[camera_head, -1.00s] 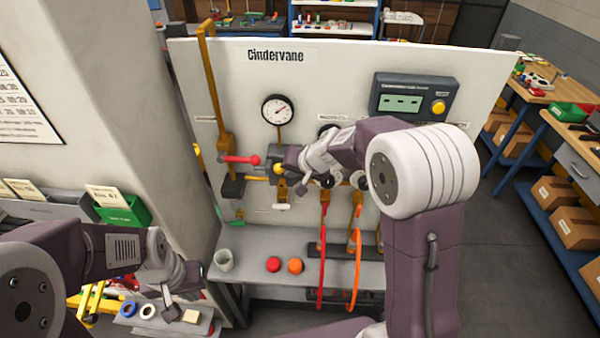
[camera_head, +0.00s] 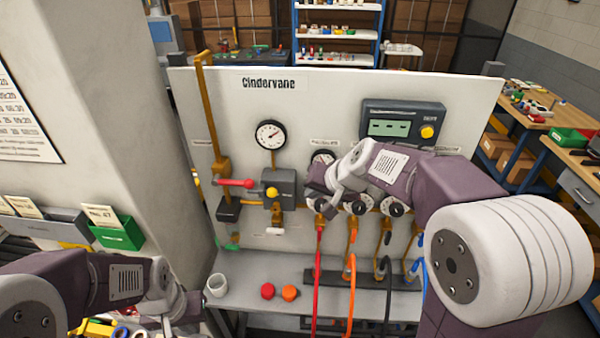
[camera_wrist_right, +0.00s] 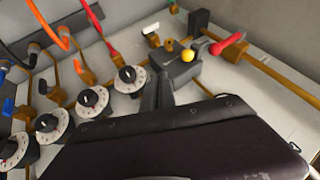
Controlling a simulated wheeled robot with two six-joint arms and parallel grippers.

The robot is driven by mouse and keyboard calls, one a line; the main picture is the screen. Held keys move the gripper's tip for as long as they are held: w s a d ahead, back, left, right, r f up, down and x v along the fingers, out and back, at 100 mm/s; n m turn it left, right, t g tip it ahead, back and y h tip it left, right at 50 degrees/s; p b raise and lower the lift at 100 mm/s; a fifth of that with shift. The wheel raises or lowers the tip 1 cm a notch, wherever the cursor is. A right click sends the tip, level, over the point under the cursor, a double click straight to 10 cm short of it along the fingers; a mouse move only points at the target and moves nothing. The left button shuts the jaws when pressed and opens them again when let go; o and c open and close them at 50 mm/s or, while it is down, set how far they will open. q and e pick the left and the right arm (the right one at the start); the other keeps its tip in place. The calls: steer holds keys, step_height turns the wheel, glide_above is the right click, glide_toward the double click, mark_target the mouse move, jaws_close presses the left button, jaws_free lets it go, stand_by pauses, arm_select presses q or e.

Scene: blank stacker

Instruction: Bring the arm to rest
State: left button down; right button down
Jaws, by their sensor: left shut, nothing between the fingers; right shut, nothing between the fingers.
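My right arm comes in from the right in the head view, and its gripper (camera_head: 318,190) is in front of the white Cindervane panel (camera_head: 340,100). The right gripper is shut and empty, right of the grey valve block (camera_head: 284,190) with a yellow knob. In the right wrist view the shut gripper (camera_wrist_right: 165,88) points toward the same block (camera_wrist_right: 180,68), beside a row of dials (camera_wrist_right: 92,100). My left gripper (camera_head: 190,305) is low at the left, shut and empty, near the front of the grey shelf (camera_head: 250,265).
A red-handled lever (camera_head: 235,183) and a gauge (camera_head: 270,134) are on the panel. A white cup (camera_head: 217,285), a red cap (camera_head: 267,290) and an orange cap (camera_head: 290,292) stand on the shelf. Coloured hoses hang below the dials.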

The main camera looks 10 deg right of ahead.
steer(key=s+a+f+n+g+b, duration=0.1)
steer(key=s+f+b, duration=0.25)
steer(key=f, duration=0.35)
steer(key=s+f+g+b, duration=0.1)
steer(key=s+f+b, duration=0.1)
steer(key=f+b, duration=0.35)
steer(key=s+d+f+n+g+h, duration=0.1)
steer(key=s+d+f+g, duration=0.1)
steer(key=s+f, duration=0.4)
steer(key=s+d+f+n+g+h, duration=0.1)
steer(key=s+d+f+g+h, duration=0.1)
steer(key=s+f, duration=0.5)
steer(key=shift+s+d+n, duration=0.4)
steer(key=shift+s+d, duration=0.05)
steer(key=shift+s, duration=0.25)
stand_by(0.7)
